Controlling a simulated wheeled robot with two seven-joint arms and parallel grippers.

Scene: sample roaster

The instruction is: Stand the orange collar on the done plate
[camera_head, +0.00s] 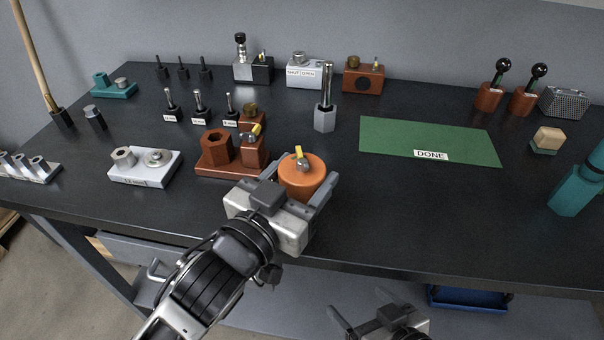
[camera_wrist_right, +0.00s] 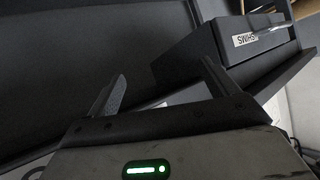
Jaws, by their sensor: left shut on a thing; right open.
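The orange collar (camera_head: 302,180) is a round orange piece with a small metal and yellow part on its top. My left gripper (camera_head: 304,183) is shut on it, one finger on each side, over the front middle of the table. Whether the collar touches the table cannot be told. The done plate (camera_head: 430,138) is a flat green sheet at the right of the table, bare except for its white DONE label. My right gripper (camera_head: 360,317) is low, in front of the table edge. In the right wrist view its fingers (camera_wrist_right: 160,92) are apart and empty.
A brown block with a hexagonal socket (camera_head: 217,150) stands just left of the collar. A grey hexagonal post (camera_head: 325,115) stands between the collar and the plate. A teal object (camera_head: 570,195) and a wooden-topped block (camera_head: 547,140) are at right. The table in front of the plate is clear.

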